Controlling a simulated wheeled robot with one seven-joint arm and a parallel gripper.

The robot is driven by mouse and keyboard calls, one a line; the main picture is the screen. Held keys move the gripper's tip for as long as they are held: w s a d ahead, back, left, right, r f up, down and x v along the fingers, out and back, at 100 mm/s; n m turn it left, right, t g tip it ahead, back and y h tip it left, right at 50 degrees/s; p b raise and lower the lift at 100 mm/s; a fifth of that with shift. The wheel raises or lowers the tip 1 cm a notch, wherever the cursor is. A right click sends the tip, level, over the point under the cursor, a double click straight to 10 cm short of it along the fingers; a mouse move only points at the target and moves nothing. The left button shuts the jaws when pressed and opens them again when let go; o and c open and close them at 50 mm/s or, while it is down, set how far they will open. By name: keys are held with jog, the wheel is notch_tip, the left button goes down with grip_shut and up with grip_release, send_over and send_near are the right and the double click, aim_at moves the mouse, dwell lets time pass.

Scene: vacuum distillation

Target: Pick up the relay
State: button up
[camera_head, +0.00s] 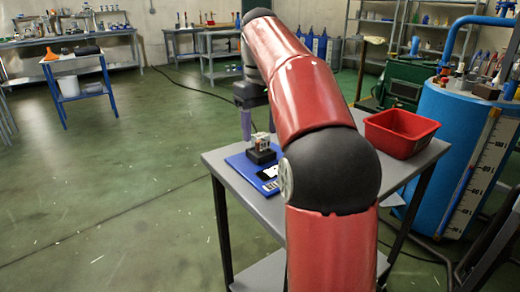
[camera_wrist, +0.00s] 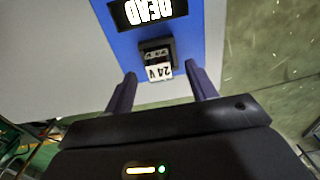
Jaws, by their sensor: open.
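The relay (camera_head: 261,140) is a small, pale, boxy part with some orange, sitting on a black block on a blue board (camera_head: 240,163) on the grey table. In the wrist view the relay (camera_wrist: 159,71) shows a white "24 V" label, with the black block (camera_wrist: 155,46) around and beyond it. My gripper (camera_wrist: 160,69) is open, its two purple fingers to the left and right of the relay in that picture, with nothing held. In the head view my gripper (camera_head: 246,125) points down beside the relay. Whether the fingers touch it I cannot tell.
A black plate marked "DEAD" (camera_wrist: 150,12) lies on the blue board beyond the relay. A red bin (camera_head: 400,133) stands on the table's right side, behind my arm. A blue tank (camera_head: 455,150) is right of the table. Open floor lies to the left.

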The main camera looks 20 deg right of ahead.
aim_at(261, 136)
notch_tip(261, 136, down, 3)
jog(key=shift+f+b, duration=0.2)
jog(key=shift+b, duration=0.15)
jog(key=shift+c, duration=0.2)
jog(key=c, duration=1.1)
